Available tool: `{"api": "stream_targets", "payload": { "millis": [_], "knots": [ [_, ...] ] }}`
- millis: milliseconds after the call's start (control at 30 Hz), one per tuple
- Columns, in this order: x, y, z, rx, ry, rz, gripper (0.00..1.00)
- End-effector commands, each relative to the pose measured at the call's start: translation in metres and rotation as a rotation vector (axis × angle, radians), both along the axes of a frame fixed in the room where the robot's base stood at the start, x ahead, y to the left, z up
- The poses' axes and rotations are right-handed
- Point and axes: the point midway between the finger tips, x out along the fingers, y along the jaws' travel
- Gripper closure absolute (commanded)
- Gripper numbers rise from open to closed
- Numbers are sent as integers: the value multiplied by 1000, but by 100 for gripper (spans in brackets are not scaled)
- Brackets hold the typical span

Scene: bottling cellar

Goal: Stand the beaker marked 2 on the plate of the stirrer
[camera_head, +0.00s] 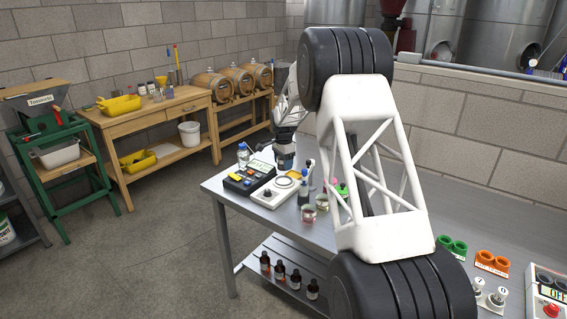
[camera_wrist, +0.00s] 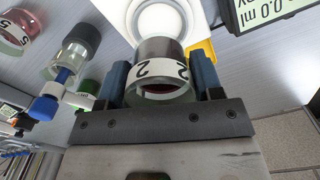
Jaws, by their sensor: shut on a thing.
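The beaker marked 2 (camera_wrist: 160,72) is a clear glass with a white band and dark red contents. In the wrist view it sits between the blue fingers of my gripper (camera_wrist: 163,86), which is shut on it. The stirrer (camera_head: 272,194) is a white box with a dark knob, on the metal bench. Its round pale plate (camera_head: 285,183) shows empty in the head view; in the wrist view the plate (camera_wrist: 158,20) lies just beyond the beaker, partly hidden by it. In the head view my gripper (camera_head: 286,163) is above the plate's far side. I cannot tell the exact gap.
A dark meter (camera_head: 248,178) with a display stands left of the stirrer. Beakers with red liquid (camera_head: 308,213) and a blue-capped bottle (camera_wrist: 60,85) stand on the other side.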

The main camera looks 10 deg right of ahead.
Motion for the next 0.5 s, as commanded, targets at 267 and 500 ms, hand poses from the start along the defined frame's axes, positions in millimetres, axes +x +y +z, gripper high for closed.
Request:
{"api": "stream_targets", "payload": {
  "millis": [267, 500],
  "knots": [
    [0, 0, -12, 0, 2, 0, 65],
    [0, 0, -27, 0, 0, 0, 65]
  ]
}}
